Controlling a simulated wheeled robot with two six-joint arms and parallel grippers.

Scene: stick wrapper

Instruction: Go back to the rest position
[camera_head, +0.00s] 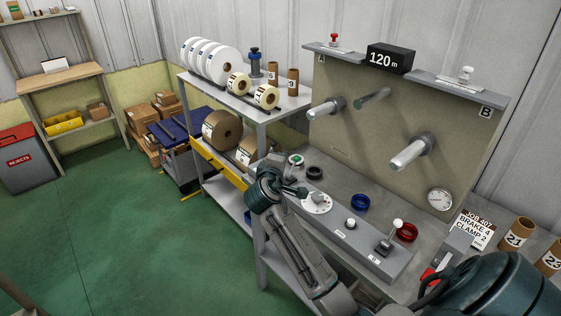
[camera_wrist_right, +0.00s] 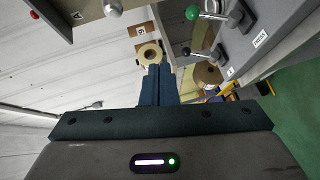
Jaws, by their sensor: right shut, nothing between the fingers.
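My right arm comes in from the bottom right in the head view, and its dark teal wrist and gripper (camera_head: 300,192) are over the left end of the grey control panel (camera_head: 375,252). In the right wrist view the two blue fingers of the right gripper (camera_wrist_right: 157,70) are together with nothing between them. A tape roll (camera_wrist_right: 150,52) shows beyond their tips. My left gripper is in neither view.
The panel carries a green knob (camera_head: 296,160), a white dial (camera_head: 316,203), a white-knobbed lever (camera_head: 397,226) and blue (camera_head: 360,202) and red (camera_head: 407,232) rings. A spindle board (camera_head: 350,140) stands behind it. A shelf rack (camera_head: 262,112) with rolls stands left. Green floor (camera_head: 130,230) is clear.

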